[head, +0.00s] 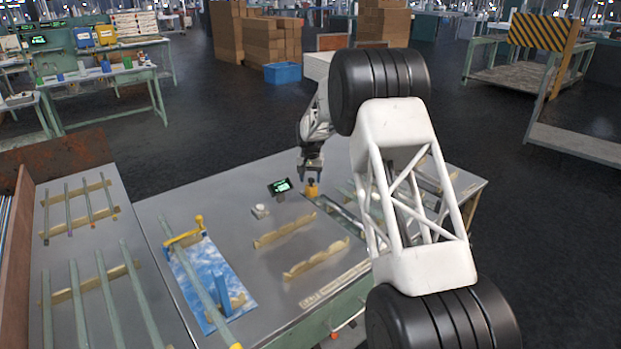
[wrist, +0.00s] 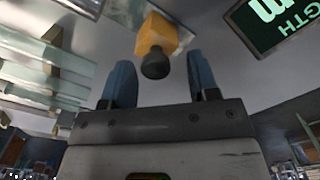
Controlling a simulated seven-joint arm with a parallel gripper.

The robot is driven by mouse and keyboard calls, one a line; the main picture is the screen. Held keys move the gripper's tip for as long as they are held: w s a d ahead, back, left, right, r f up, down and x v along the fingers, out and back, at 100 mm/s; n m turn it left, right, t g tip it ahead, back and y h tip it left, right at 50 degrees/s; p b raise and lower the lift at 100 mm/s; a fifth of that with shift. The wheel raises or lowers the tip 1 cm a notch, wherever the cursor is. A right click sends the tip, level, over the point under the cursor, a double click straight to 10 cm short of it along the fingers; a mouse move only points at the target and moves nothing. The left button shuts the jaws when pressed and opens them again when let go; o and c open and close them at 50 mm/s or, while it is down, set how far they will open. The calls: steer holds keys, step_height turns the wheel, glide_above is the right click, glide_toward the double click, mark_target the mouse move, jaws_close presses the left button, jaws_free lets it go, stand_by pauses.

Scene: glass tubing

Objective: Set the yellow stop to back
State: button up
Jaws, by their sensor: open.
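The yellow stop (head: 312,189) stands near the far edge of the grey table, beside the small display. In the wrist view it is a yellow block (wrist: 158,33) with a round black knob facing me. My gripper (head: 311,176) is just above it in the head view. In the wrist view the two blue fingers of my gripper (wrist: 160,78) are spread apart. The knob lies between and just beyond their tips, with clear space on both sides. I cannot tell whether any finger touches it.
A display (head: 280,187) stands close left of the stop, and a small white block (head: 260,211) is nearby. Wooden tube rests (head: 285,231) lie in front. My arm hides part of the table's right side.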

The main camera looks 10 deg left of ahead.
mark_target(311, 179)
steer(key=shift+r, duration=0.15)
steer(key=shift+r, duration=3.75)
steer(key=shift+r, duration=0.1)
steer(key=shift+s+d+r, duration=0.2)
steer(key=shift+r, duration=0.1)
steer(key=s+d+r, duration=0.7)
steer(key=s, duration=0.4)
steer(key=s+d+r+t, duration=0.1)
steer(key=s+d+r, duration=0.6)
steer(key=s, duration=0.3)
steer(key=s+d+r, duration=0.7)
steer(key=s, duration=0.4)
steer(key=s+d+f, duration=0.1)
steer(key=s+d, duration=0.2)
steer(key=s, duration=0.9)
steer(key=s+d+f+t, duration=0.1)
steer(key=s+d, duration=0.3)
steer(key=s, duration=0.9)
steer(key=s+d+f, duration=0.3)
steer(key=s, duration=1)
steer(key=shift+d+t, duration=0.15)
steer(key=shift+t, duration=0.15)
